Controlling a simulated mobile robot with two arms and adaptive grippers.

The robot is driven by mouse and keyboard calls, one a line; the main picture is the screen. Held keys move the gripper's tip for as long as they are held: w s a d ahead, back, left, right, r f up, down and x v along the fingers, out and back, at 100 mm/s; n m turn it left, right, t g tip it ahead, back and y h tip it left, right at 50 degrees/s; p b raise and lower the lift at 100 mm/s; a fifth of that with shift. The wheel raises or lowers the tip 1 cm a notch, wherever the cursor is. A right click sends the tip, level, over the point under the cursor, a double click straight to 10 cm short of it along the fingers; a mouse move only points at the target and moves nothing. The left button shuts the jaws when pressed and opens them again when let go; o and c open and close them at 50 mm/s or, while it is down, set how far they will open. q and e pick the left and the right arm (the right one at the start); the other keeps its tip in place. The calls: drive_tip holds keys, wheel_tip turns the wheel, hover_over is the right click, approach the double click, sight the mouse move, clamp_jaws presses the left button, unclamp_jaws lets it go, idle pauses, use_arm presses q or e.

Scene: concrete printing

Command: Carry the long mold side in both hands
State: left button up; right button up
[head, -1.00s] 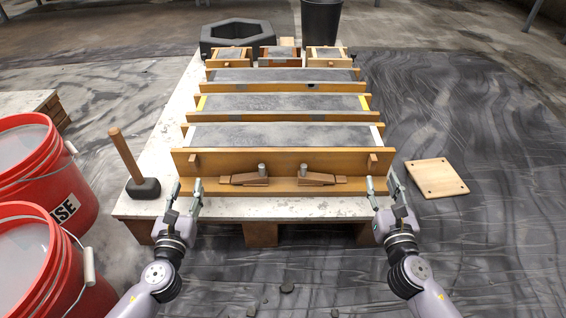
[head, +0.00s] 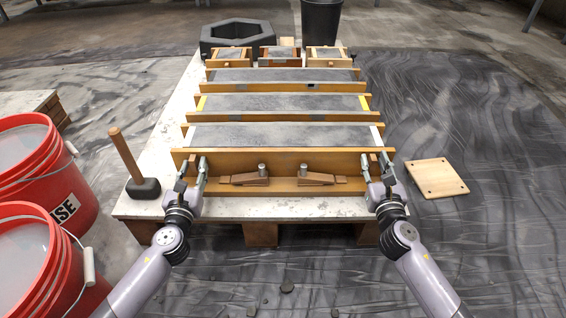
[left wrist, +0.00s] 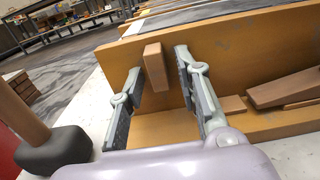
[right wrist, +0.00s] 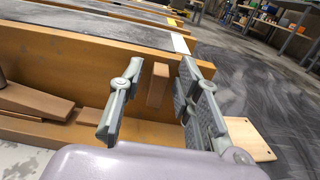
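The long mold side (head: 280,162) is the near wooden board of the front mold, standing upright along the filled mold, with a small wooden block near each end. My left gripper (head: 192,168) is open at its left end. In the left wrist view the fingers (left wrist: 162,85) stand either side of the left block (left wrist: 155,67), apart from it. My right gripper (head: 376,168) is open at the right end. In the right wrist view its fingers (right wrist: 157,88) stand either side of the right block (right wrist: 158,84), with gaps visible.
Two wooden wedges (head: 250,178) (head: 315,177) lie against the board's middle between my grippers. A mallet (head: 143,186) stands at the table's left. Red buckets (head: 40,160) are at far left. A square wooden plate (head: 436,178) lies on the floor at right.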

use_arm(q)
clamp_jaws()
use_arm(e)
clamp_jaws()
idle(0.4)
use_arm(q)
drive_tip(key=shift+r, duration=0.1)
